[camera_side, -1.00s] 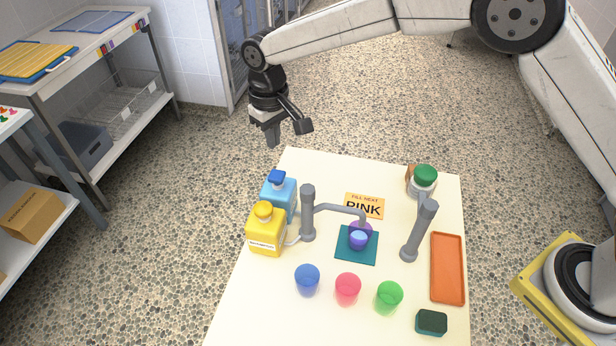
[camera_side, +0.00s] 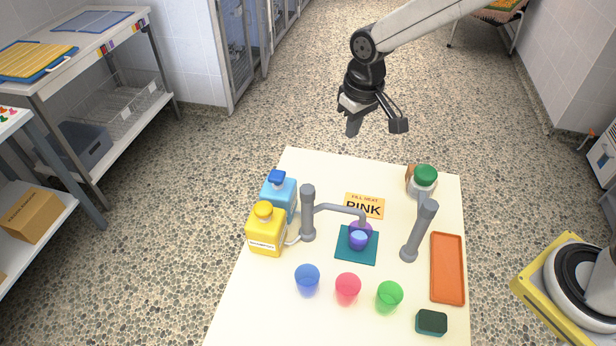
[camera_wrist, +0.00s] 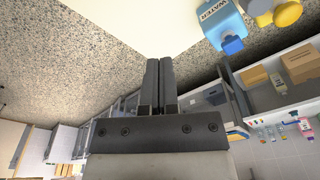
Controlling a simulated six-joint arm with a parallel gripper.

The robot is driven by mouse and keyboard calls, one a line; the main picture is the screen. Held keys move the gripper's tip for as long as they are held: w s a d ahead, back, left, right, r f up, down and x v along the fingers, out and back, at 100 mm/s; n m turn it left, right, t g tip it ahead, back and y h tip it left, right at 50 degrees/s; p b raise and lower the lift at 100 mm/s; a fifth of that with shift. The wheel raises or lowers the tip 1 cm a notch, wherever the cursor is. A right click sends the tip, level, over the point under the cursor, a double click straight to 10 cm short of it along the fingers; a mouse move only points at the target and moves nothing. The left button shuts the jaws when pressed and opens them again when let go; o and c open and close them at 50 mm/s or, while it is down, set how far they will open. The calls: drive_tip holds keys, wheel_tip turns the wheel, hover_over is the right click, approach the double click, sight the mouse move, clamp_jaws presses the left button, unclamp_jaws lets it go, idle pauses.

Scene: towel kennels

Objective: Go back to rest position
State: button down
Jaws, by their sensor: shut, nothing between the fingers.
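My gripper (camera_side: 353,127) hangs in the air above and behind the far edge of the cream table (camera_side: 240,313), clear of everything on it. In the wrist view its two fingers (camera_wrist: 159,84) lie side by side, shut and empty. A purple cup (camera_side: 361,228) stands on the teal mat (camera_side: 355,254) under the grey spout (camera_side: 340,208). Blue (camera_side: 307,279), pink (camera_side: 348,288) and green (camera_side: 389,296) cups stand in a row near the front. An orange sign (camera_side: 364,206) reads "FILL NEXT PINK".
A blue bottle (camera_side: 280,194) and a yellow bottle (camera_side: 265,232) stand at the table's left. A grey post (camera_side: 418,232), a green-lidded jar (camera_side: 424,178), an orange tray (camera_side: 447,270) and a dark sponge (camera_side: 431,322) are at the right. Shelves (camera_side: 125,105) stand far left.

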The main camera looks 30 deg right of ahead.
drive_tip(key=s+d+f, duration=0.1)
drive_tip(key=s+d, duration=0.4)
drive_tip(key=s, duration=0.3)
drive_tip(key=s+d+f+m+t, duration=0.1)
drive_tip(key=s+d, duration=0.5)
drive_tip(key=s, duration=0.2)
drive_tip(key=shift+s+m, duration=0.15)
drive_tip(key=shift+m, duration=0.15)
idle(0.6)
